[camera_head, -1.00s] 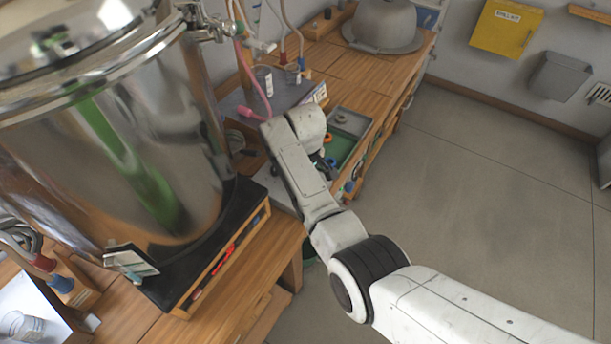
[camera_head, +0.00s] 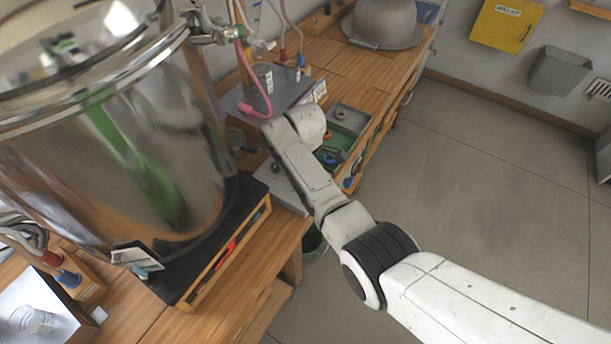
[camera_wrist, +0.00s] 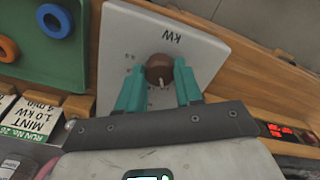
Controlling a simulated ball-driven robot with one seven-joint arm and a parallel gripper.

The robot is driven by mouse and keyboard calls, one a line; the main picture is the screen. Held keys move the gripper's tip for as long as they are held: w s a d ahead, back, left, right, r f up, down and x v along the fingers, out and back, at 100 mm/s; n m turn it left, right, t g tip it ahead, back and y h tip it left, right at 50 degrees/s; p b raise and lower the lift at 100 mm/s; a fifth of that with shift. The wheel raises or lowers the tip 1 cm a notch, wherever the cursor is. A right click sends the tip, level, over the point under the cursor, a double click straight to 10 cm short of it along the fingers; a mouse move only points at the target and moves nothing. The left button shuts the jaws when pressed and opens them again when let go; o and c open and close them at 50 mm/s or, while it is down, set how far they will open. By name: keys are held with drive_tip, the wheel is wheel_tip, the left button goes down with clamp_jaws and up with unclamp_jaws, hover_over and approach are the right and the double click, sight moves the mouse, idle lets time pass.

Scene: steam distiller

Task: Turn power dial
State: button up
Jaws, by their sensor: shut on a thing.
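The power dial (camera_wrist: 159,70) is a round brown knob with a pale pointer mark. It sits on a light grey panel (camera_wrist: 205,48) marked "kW", seen upside down in the wrist view. My gripper (camera_wrist: 159,84) has its two teal fingers on either side of the knob and is shut on it. In the head view my arm's end (camera_head: 296,125) reaches down beside the steel vessel. The fingers and the dial are hidden there.
A large steel vessel (camera_head: 110,140) stands on a black base at the left. A green tray (camera_wrist: 50,40) with orange and blue rings lies beside the panel. Pink hose (camera_head: 262,95) hangs close above my arm.

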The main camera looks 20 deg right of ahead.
drive_tip(key=shift+w+r, duration=0.1)
idle(0.3)
drive_tip(key=o, duration=1)
drive_tip(key=shift+o, duration=0.2)
wheel_tip(320, 180, up, 11)
drive_tip(key=s+d+f+m, duration=0.2)
drive_tip(key=s+f+m, duration=0.3)
drive_tip(key=s, duration=0.5)
drive_tip(key=s+d+f+m, duration=0.25)
drive_tip(key=s+f, duration=0.35)
drive_tip(key=s, duration=0.4)
drive_tip(key=s+d+r+m, duration=0.1)
drive_tip(key=s+m, duration=0.2)
drive_tip(key=s, duration=0.6)
drive_tip(key=s+d+r+m+t, duration=0.1)
drive_tip(key=s+d+m, duration=0.1)
drive_tip(key=s, duration=0.8)
drive_tip(key=shift+d+m, duration=0.3)
drive_tip(key=shift+m, duration=0.45)
